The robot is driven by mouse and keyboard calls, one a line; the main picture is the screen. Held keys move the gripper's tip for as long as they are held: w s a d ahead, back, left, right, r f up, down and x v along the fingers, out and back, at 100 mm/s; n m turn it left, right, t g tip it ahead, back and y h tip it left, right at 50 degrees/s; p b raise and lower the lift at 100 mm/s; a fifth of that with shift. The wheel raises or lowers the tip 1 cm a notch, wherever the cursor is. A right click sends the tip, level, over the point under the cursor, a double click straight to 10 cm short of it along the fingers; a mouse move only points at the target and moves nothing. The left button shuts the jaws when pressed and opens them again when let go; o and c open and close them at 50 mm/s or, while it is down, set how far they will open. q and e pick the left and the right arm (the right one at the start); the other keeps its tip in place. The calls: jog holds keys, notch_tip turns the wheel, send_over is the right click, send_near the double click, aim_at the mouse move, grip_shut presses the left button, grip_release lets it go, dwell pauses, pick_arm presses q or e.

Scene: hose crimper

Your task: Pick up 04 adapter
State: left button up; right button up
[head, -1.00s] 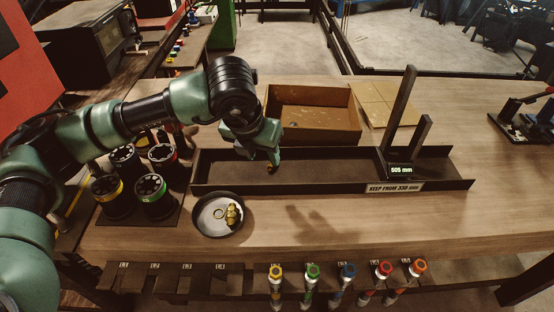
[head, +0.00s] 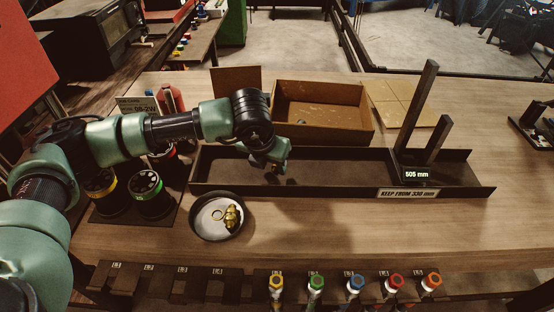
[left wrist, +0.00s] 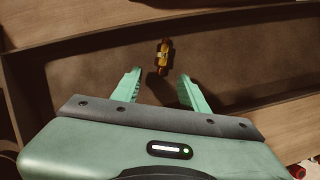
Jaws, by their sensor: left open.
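In the left wrist view a small brass-orange fitting (left wrist: 163,56), which looks like the adapter, lies in the dark trough. It is just beyond the gap between my left gripper's fingertips (left wrist: 160,86), roughly centred, and not touched by them. The label on it is too small to read. In the head view my left gripper (head: 272,172) points down into the left part of the trough (head: 330,187). The fitting is hard to make out there, hidden at the fingers. My left gripper is open and empty. My right gripper is not in view.
A round dish (head: 217,238) with brass pieces sits in front of the trough. An open cardboard box (head: 345,130) stands behind it. Dark upright posts (head: 418,105) rise at the trough's right. Black cylinders (head: 150,190) stand left. Several colour-topped tools (head: 355,282) line the front edge.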

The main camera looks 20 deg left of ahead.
pick_arm(q)
jog(key=shift+x, duration=1.05)
jog(key=shift+c, duration=0.3)
grip_shut()
jog(key=shift+r, duration=0.1)
